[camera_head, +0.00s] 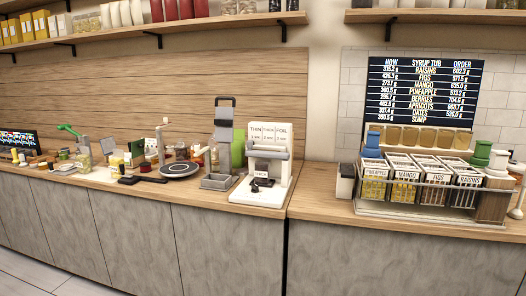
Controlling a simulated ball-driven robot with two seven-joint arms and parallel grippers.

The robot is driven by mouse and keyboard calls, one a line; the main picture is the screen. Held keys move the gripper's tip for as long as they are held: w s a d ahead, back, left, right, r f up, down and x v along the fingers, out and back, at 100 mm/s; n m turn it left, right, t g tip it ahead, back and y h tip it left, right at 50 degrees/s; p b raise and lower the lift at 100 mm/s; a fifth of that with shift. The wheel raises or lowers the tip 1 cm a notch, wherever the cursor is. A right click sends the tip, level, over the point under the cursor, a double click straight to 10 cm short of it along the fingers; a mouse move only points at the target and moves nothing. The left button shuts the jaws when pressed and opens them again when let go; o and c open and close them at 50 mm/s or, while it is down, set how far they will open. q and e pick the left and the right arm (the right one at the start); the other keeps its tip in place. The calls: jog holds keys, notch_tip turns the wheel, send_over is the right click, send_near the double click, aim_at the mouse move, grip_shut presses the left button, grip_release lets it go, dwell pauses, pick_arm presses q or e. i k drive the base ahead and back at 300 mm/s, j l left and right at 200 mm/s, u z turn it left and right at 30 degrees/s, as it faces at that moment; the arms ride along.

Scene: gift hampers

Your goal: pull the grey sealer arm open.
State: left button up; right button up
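The sealer (262,192) is a white machine on the wooden counter, a little right of the middle of the view. A panel marked THIN, THICK and FOIL (270,134) stands at its back. A grey bar that looks like the sealer arm (268,153) lies level across the machine below the panel. A small dark part (262,183) sits on its white base; I cannot tell what it is. Whether the arm is closed is too small to tell. Neither of my grippers is in view.
A tall grey stand with a dark handle (223,101) is close left of the sealer. A round dark plate (180,169) and cluttered small items lie further left. A wire rack of labelled tubs (420,207) stands right. Bare counter (318,180) lies between sealer and rack.

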aim_at(249, 153)
jog(key=i+j+z, duration=0.2)
jog(key=i, duration=0.2)
jog(key=i+j+z, duration=0.15)
jog(key=i, duration=0.25)
jog(key=i+j+z, duration=0.2)
jog(key=i+j, duration=0.1)
jog(key=i, duration=0.1)
